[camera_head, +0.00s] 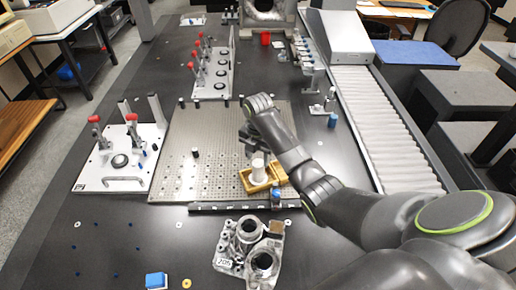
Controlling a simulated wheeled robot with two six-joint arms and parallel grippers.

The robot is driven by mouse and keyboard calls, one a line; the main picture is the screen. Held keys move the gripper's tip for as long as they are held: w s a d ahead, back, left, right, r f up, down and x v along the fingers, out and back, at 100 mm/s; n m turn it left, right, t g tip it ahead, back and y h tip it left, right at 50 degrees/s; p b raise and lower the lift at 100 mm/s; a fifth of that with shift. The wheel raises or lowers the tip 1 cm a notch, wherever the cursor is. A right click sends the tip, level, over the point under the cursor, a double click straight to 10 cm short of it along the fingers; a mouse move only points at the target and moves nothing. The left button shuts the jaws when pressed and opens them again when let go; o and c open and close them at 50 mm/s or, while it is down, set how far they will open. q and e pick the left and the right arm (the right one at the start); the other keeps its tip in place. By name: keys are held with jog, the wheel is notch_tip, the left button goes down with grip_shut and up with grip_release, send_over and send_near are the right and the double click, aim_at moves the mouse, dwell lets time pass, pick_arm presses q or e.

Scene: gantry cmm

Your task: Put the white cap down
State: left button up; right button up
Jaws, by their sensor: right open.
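The white cap (258,171) looks like a small upright white cylinder. It stands at a yellow tray or block (274,173) near the front right of the perforated plate (215,150). My right gripper (254,150) is open, pointing down just above and behind the cap. I cannot tell whether its fingers touch the cap. My right arm comes in from the lower right and hides part of the plate. My left gripper is not in view.
A metal casting (249,250) stands in front of the plate. A white fixture with red clamps (120,160) is at the left, another (212,75) farther back. A ribbed conveyor cover (375,125) runs along the right. A blue block (156,281) lies at the front edge.

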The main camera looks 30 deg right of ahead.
jog(key=shift+r, duration=2.05)
